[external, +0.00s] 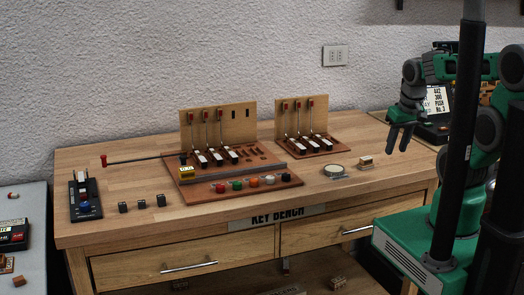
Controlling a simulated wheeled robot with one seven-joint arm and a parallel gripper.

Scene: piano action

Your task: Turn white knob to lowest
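A row of small coloured knobs runs along the front of the larger brown board (210,194) on the bench.
Upright panels with red-topped rods (220,115) stand behind the knobs. A long rod (140,159) sticks out left. A round dish (335,171) and wooden blocks (366,162) lie right of the board. Small dark blocks (142,204) and a black device (86,195) are at left.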

